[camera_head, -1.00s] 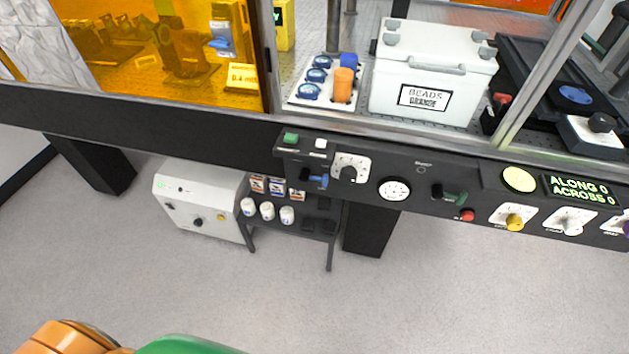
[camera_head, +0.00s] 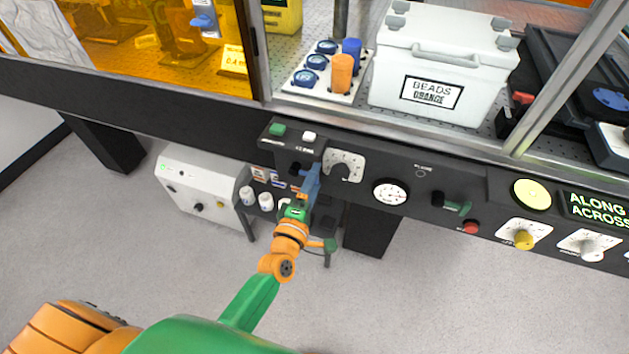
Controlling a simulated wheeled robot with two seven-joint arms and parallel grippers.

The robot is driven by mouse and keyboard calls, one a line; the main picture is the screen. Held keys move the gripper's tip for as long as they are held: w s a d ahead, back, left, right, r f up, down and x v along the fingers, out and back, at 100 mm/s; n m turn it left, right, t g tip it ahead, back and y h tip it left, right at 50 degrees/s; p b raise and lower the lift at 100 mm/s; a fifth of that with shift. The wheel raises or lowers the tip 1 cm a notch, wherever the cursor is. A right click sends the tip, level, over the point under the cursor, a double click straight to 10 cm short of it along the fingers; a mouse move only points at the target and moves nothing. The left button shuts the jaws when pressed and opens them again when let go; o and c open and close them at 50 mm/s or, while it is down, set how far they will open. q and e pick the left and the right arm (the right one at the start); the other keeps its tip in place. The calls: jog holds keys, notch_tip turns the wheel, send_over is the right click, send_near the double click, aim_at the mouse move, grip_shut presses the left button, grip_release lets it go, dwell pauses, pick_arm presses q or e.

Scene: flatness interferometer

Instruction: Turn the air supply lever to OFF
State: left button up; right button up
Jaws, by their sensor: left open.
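A blue lever (camera_head: 313,179) is on the dark front panel, left of a white-plated black dial (camera_head: 343,167). Its label is too small to read. My left gripper (camera_head: 303,200) is at the lever, reaching up from below, with its orange wrist beneath. It is open. The wrist and jaws overlap the lower part of the lever, so I cannot tell whether they touch it or exactly how the handle is turned. A second lever, with a green handle (camera_head: 457,208), is farther right on the panel. My right gripper is out of view.
A round gauge (camera_head: 391,192), a red button (camera_head: 471,227) and a yellow knob (camera_head: 523,239) line the panel. Green (camera_head: 277,130) and white (camera_head: 309,136) buttons sit above the lever. A grey-white cabinet (camera_head: 199,191) and a small rack of bottles stand below. The floor in front is clear.

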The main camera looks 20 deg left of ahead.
aim_at(298, 179)
pick_arm(q)
jog(key=shift+s, duration=0.1)
jog(key=shift+c, duration=0.6)
grip_shut()
jog(key=shift+a+f+m+b, duration=0.35)
jog(key=shift+a+f+m, duration=0.55)
jog(key=shift+m, duration=2.1)
jog(key=shift+a+f+m+b, duration=0.4)
jog(key=shift+a+f+m, duration=0.55)
jog(key=shift+m, duration=2.05)
jog(key=shift+a+f+m+b, duration=0.35)
jog(key=shift+a+f+m, duration=0.55)
jog(key=shift+m, duration=2.1)
